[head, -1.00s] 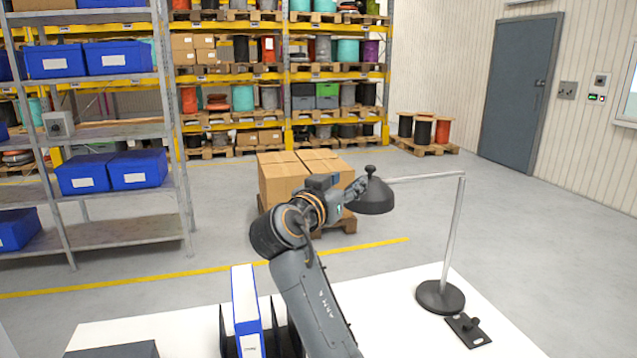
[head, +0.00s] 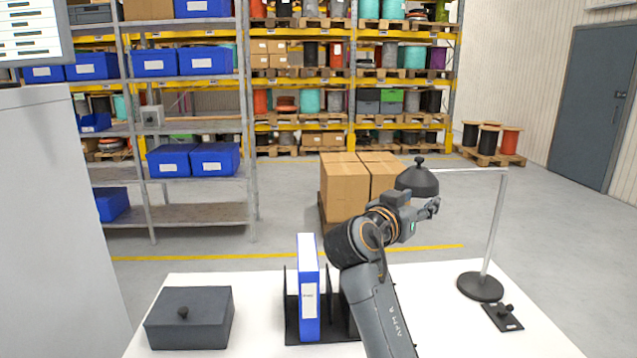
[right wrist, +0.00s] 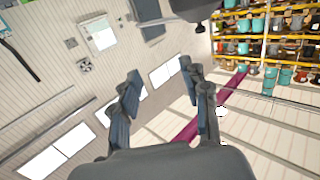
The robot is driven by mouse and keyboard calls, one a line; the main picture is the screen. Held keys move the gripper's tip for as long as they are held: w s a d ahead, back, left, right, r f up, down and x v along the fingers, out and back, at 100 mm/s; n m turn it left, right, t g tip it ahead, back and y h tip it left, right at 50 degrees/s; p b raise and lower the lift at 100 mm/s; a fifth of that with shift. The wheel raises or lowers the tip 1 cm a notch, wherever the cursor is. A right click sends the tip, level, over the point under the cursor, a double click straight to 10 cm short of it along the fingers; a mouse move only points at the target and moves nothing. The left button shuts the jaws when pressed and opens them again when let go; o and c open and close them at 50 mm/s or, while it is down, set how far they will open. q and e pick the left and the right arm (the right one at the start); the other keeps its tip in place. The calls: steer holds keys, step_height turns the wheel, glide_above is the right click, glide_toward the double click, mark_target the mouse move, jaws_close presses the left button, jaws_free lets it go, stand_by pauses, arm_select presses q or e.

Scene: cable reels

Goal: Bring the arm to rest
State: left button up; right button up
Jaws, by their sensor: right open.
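My right arm reaches up over the white table (head: 260,282) in the head view. Its gripper (head: 434,207) is raised, just below and beside the dark lamp-like shade (head: 418,181) in the picture. In the right wrist view the two fingers (right wrist: 165,100) are apart with nothing between them. Part of a dark object shows at the top of that view. My left gripper is not in view.
A blue-white binder (head: 308,290) stands in a black rack. A dark lidded box (head: 190,318) is at the left. The stand's round base (head: 480,287) and a black knobbed plate (head: 503,317) are at the right. Cartons (head: 345,187) and shelves stand behind.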

steer(key=s+d+f+n+g+y, duration=0.15)
steer(key=s+f, duration=0.25)
steer(key=f, duration=0.6)
steer(key=s+d+f+n+g+y, duration=0.1)
steer(key=s+f+y, duration=0.15)
steer(key=f, duration=0.75)
steer(key=s+d+f+n+g+y, duration=0.2)
steer(key=s+f, duration=0.3)
steer(key=f, duration=0.5)
steer(key=s+a+f+n+g+y, duration=0.15)
steer(key=s+f, duration=0.25)
steer(key=s, duration=0.6)
steer(key=s+f+n+g+y, duration=0.2)
steer(key=s+f, duration=0.2)
steer(key=s, duration=0.6)
steer(key=s+a+f+n+g+y, duration=0.15)
steer(key=s+f, duration=0.35)
steer(key=s, duration=0.5)
step_height(320, 180, down, 27)
steer(key=s+g, duration=0.2)
steer(key=s+d+f, duration=0.3)
steer(key=s+f, duration=1.2)
steer(key=s, duration=0.1)
steer(key=shift+n+g, duration=0.45)
